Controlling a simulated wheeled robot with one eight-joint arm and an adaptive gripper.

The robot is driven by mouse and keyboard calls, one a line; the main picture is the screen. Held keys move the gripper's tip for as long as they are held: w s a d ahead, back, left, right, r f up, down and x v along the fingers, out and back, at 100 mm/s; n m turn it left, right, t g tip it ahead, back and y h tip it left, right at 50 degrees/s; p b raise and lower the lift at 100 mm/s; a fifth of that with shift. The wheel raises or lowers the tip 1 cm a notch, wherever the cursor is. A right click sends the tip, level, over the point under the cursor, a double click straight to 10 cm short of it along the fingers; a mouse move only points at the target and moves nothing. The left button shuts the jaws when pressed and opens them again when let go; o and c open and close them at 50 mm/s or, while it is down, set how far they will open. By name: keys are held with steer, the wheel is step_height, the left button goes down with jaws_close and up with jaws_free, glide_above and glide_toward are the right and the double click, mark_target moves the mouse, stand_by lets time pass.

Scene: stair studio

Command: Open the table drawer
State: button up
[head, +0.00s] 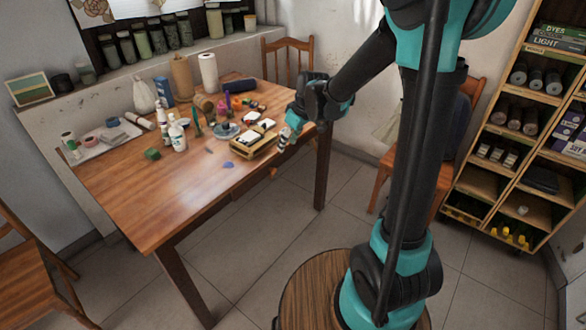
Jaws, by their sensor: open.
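The wooden table (120,215) stands at the left, with its long front side facing the open floor. Its drawer front cannot be made out clearly from this high angle. A small orange-brown piece (273,171) shows just below the table's front edge near the right end; I cannot tell whether it is part of the drawer. My gripper (281,147) is at the table's front edge near the right end, pointing down, beside a small wooden tray. It is open, and nothing is visibly held. Its fingertips are small, and I cannot tell whether they touch anything.
The small wooden tray (242,153), bottles, paint items and a paper roll (209,73) crowd the tabletop. Wooden chairs stand at the left (30,275) and behind the table (287,48). A shelf unit (510,150) is at the right. Tiled floor (245,240) in front is clear.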

steer(key=w, duration=0.1)
glide_toward(275, 169)
steer(key=x, duration=0.9)
steer(key=shift+a+f, duration=0.1)
stand_by(0.4)
jaws_close()
